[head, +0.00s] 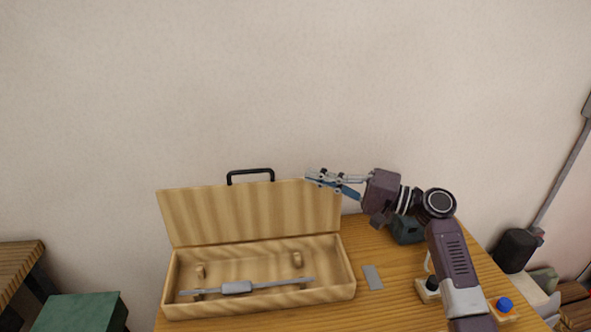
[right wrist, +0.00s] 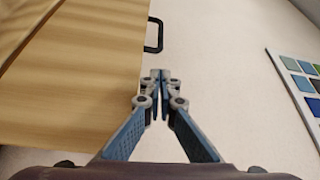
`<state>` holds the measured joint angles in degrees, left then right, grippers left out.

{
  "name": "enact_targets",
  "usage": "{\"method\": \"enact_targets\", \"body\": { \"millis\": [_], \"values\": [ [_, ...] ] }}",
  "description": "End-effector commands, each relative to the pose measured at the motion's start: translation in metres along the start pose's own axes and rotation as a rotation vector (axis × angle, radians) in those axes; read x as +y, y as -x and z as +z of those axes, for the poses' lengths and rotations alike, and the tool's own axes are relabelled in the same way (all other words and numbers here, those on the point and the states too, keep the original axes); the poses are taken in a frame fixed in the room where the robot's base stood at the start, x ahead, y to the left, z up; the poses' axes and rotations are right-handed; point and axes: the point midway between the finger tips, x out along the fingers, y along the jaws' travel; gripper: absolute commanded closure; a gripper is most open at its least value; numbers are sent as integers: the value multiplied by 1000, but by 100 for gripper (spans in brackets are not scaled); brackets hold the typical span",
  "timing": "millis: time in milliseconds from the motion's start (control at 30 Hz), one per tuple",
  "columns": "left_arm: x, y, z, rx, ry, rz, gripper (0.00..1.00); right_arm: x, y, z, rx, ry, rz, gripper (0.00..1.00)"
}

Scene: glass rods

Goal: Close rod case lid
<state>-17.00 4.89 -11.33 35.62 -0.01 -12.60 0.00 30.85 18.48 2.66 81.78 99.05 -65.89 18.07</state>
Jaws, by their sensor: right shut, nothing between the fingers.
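The wooden rod case (head: 262,306) stands on the table with its lid (head: 250,215) raised and leaning back a little. A black handle (head: 250,173) sits on the lid's top edge. A grey rod with a thicker middle (head: 237,288) lies in the case. My right gripper (head: 307,177) is shut and empty at the upper right corner of the lid. In the right wrist view the lid (right wrist: 75,75) fills the left side, its edge just left of the closed fingertips (right wrist: 160,75), and the handle (right wrist: 154,35) is beyond them. Contact with the lid cannot be told. My left gripper is not in view.
A small grey plate (head: 372,277) lies right of the case. A dark box (head: 406,230) is behind my right arm. A block with a blue knob (head: 504,304) and a black-knobbed item (head: 430,288) stand at the table's right. A green box (head: 80,312) is at the lower left.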

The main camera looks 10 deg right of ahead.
Motion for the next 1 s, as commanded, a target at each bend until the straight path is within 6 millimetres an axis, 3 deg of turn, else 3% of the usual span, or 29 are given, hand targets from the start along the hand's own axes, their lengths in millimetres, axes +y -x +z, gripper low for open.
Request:
{"method": "enact_targets", "body": {
  "millis": [200, 500, 1000],
  "values": [
    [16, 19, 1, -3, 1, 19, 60, -4, -41, 0, -3, -1, 0, 100],
    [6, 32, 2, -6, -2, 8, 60, -1, -82, 0, 0, 0, 2, 100],
    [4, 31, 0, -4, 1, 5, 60, 2, -88, 0, 0, 3, 2, 100]
  ]
}}
